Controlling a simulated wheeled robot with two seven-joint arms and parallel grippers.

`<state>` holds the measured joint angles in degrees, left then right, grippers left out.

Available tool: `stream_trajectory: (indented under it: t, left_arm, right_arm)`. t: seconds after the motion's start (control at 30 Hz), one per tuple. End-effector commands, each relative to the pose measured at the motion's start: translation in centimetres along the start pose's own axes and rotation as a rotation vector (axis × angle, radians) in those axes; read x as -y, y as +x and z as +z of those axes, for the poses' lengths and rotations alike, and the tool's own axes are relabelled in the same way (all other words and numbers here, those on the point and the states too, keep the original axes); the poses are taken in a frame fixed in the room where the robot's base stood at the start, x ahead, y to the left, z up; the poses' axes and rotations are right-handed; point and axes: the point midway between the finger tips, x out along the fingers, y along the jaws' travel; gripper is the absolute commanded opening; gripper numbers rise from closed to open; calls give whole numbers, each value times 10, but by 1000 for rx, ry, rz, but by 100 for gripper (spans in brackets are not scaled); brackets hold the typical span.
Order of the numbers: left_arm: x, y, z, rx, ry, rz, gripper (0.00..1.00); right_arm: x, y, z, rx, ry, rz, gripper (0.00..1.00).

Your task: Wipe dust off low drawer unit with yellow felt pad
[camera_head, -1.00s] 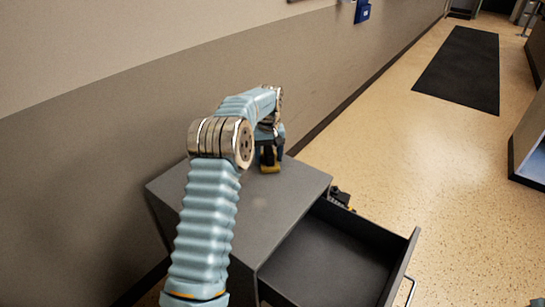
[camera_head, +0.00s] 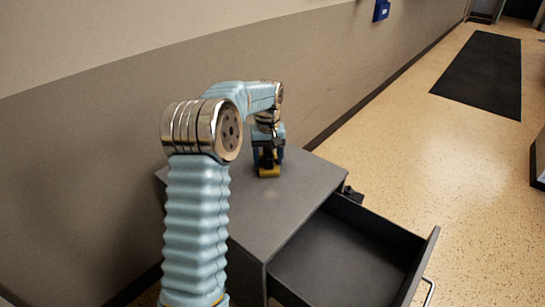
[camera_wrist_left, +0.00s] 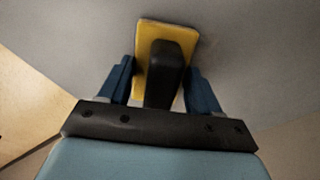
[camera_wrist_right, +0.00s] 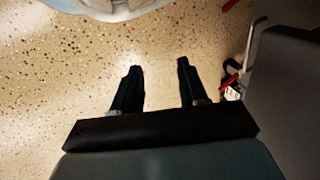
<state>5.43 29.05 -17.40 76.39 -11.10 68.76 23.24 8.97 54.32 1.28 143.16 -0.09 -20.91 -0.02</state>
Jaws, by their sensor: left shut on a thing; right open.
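The low drawer unit (camera_head: 290,198) is dark grey with a flat top and stands against the wall. A faint lighter smudge shows on its top, near the middle. My left gripper (camera_head: 268,160) is over the far part of the top, shut on the yellow felt pad (camera_head: 269,172). In the left wrist view the pad (camera_wrist_left: 185,38) has a black handle (camera_wrist_left: 162,75) between the two blue fingers, and it lies at the grey top; exact contact is hard to tell. My right gripper (camera_wrist_right: 158,85) is open and empty above the speckled floor, beside a dark grey panel.
The drawer (camera_head: 345,255) of the unit is pulled open to the right and looks empty. A small dark object (camera_head: 352,194) shows behind it. The wall (camera_head: 110,130) borders the unit's left side. Speckled floor (camera_head: 440,160) is clear, with a black mat (camera_head: 482,75) farther off.

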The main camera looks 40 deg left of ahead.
Motion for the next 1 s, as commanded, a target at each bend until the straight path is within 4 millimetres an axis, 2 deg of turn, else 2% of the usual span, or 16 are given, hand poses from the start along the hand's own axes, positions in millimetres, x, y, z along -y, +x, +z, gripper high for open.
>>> stream_trajectory:
  t: [1.0]
  left_arm:
    - [50, -1, 50, 3, 0, -3, 39]
  right_arm:
    - [-8, 22, 0, 0, 0, 0, 43]
